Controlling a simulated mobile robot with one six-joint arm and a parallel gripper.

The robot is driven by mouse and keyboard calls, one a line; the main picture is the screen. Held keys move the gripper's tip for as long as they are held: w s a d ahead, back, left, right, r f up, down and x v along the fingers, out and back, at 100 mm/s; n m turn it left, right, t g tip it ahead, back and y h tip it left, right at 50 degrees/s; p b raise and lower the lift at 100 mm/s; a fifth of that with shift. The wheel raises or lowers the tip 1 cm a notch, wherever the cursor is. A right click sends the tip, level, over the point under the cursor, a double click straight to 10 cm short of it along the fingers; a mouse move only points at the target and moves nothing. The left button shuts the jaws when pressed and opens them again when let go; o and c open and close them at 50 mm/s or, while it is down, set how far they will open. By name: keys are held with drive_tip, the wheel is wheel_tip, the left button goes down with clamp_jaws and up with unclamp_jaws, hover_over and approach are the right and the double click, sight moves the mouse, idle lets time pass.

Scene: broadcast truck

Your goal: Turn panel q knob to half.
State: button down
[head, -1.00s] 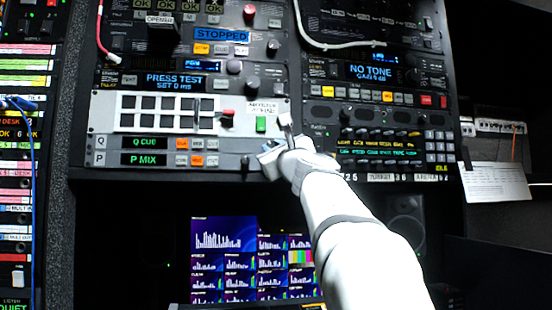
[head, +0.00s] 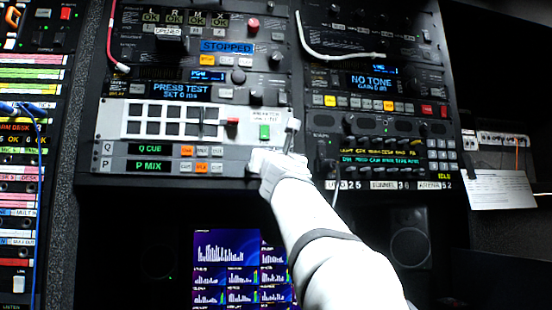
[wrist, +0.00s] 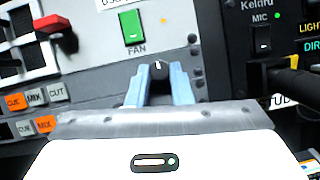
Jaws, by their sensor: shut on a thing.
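Panel Q is the upper of two thin rack strips, with a green "Q CUE" display (head: 150,149) in the head view. Its knob (wrist: 158,66) is small and black with a white mark that points about straight up in the wrist view. My gripper (wrist: 161,72) has its two blue fingers on either side of the knob, shut on it. In the head view my gripper (head: 262,156) covers the right end of the strip, so the knob is hidden there. Panel Q's orange CUE button (wrist: 14,101) is lit at left in the wrist view.
Panel P (head: 150,166) lies directly below, its right end hidden by my gripper. Above are a green FAN switch (wrist: 132,27) and a red-handled lever (wrist: 53,25). To the right are a MIC switch (wrist: 262,38) and a black cable plug (wrist: 290,82).

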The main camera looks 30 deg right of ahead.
drive_tip(key=shift+m, duration=0.6)
drive_tip(key=c, duration=1.3)
unclamp_jaws()
drive_tip(key=b+v, duration=0.3)
drive_tip(key=v, duration=0.4)
drive_tip(key=shift+s+a, duration=0.25)
drive_tip(key=shift+s, duration=0.05)
drive_tip(key=shift+f, duration=0.15)
